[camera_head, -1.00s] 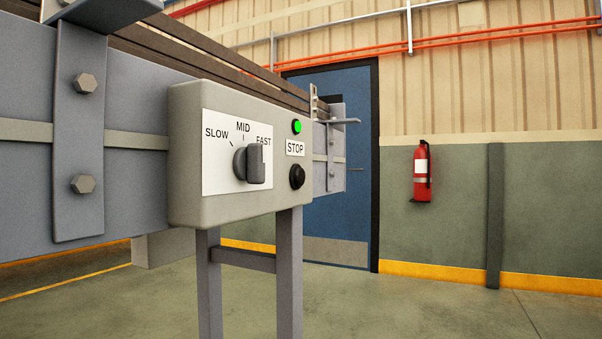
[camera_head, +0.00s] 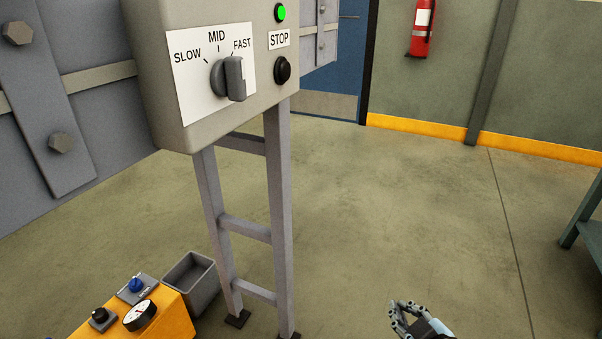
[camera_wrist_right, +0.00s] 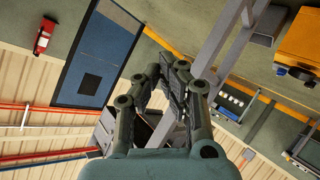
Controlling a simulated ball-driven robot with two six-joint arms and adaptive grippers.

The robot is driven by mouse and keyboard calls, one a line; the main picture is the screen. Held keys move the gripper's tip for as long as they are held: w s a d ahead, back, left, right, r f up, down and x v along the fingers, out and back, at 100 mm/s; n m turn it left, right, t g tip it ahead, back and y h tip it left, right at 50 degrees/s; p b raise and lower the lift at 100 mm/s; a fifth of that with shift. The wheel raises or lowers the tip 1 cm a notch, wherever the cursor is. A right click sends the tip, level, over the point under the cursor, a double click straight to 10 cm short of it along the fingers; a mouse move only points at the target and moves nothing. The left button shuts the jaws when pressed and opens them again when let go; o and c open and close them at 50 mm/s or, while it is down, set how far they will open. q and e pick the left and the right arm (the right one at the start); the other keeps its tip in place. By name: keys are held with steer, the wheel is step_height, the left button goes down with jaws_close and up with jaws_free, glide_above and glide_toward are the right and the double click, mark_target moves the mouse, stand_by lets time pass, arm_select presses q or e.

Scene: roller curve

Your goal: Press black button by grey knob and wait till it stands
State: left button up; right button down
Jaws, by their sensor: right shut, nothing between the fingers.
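The grey knob (camera_head: 228,78) is on the white SLOW–MID–FAST plate (camera_head: 188,85), left of the button. A green light (camera_head: 280,13) glows above the label. My right gripper (camera_head: 396,308) is low at the bottom of the head view, well below and right of the button, touching nothing. It also shows in the right wrist view (camera_wrist_right: 174,66), shut and empty. My left gripper is out of view.
The box stands on a grey metal leg frame (camera_head: 280,210). A yellow unit (camera_head: 165,312) with a blue knob and gauge, and a grey bin (camera_head: 190,280), are at lower left. A green bench (camera_head: 588,215) is at right. The floor between is open.

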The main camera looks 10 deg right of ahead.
arm_select(q)
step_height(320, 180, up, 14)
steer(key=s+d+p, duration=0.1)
steer(key=p, duration=1.3)
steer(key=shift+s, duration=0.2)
arm_select(e)
steer(key=w+a+r+n+t+y, duration=0.1)
steer(key=w+r, duration=0.3)
steer(key=r, duration=0.9)
steer(key=w+a+r+n+t+y, duration=0.1)
steer(key=w+a+r+n+t, duration=0.1)
steer(key=r, duration=1.1)
steer(key=w+a+r+n+t+y, duration=0.1)
steer(key=w+a+r, duration=0.3)
steer(key=r, duration=0.9)
steer(key=w+n+t, duration=0.1)
steer(key=w, duration=0.1)
steer(key=shift+w+a+r+t+y, duration=0.2)
steer(key=shift+w+a+t+y, duration=0.2)
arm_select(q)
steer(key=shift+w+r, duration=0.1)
arm_select(e)
steer(key=shift+a, duration=0.15)
